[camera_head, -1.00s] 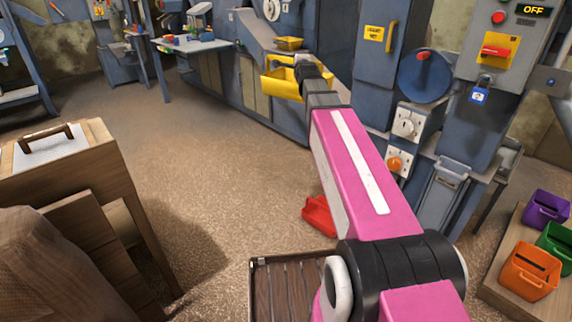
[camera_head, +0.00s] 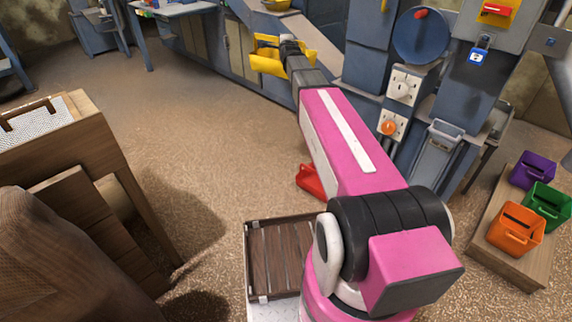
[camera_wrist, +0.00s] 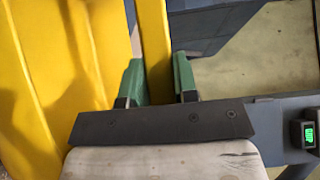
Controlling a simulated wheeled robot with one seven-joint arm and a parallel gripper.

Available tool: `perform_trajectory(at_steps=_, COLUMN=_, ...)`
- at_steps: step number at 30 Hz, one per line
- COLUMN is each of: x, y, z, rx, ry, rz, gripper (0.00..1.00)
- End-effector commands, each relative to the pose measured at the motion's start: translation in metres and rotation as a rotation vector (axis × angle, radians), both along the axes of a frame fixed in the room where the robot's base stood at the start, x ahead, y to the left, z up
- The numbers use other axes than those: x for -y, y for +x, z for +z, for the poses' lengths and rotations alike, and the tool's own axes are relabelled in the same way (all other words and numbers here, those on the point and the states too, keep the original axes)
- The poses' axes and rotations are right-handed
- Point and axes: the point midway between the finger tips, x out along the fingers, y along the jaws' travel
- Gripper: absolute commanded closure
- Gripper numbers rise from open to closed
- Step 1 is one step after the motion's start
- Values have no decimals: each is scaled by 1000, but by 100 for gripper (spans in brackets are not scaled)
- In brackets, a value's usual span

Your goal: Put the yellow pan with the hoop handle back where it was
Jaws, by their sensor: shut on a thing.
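The yellow pan (camera_head: 267,62) is held out in front of me at the end of my arm, upper middle of the head view. In the wrist view its yellow body (camera_wrist: 60,70) fills the left side. Its hoop handle (camera_wrist: 154,45) runs down between the two green fingertips of my gripper (camera_wrist: 158,82), which is shut on it. In the head view my gripper (camera_head: 290,48) is small and partly hidden by my wrist, beside the pan's right side.
A blue machine with a chute (camera_head: 300,38) stands behind the pan. A red scoop (camera_head: 311,181) lies on the floor. Purple (camera_head: 533,170), green (camera_head: 547,205) and orange (camera_head: 516,230) bins stand on a wooden platform (camera_head: 522,271) at right. A wooden cabinet (camera_head: 60,140) is at left. Open floor lies between.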

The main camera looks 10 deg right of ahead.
Motion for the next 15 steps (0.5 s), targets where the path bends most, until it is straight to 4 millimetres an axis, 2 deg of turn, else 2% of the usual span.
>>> perform_trajectory(at_steps=8, x=-1, y=33, z=-44, rx=0, ry=0, rz=-7, gripper=100)
perform_trajectory(at_steps=11, x=-1, y=47, z=-67, rx=0, ry=0, rz=-11, gripper=100)
perform_trajectory(at_steps=15, x=-1, y=73, z=-115, rx=-2, ry=0, rz=-22, gripper=100)
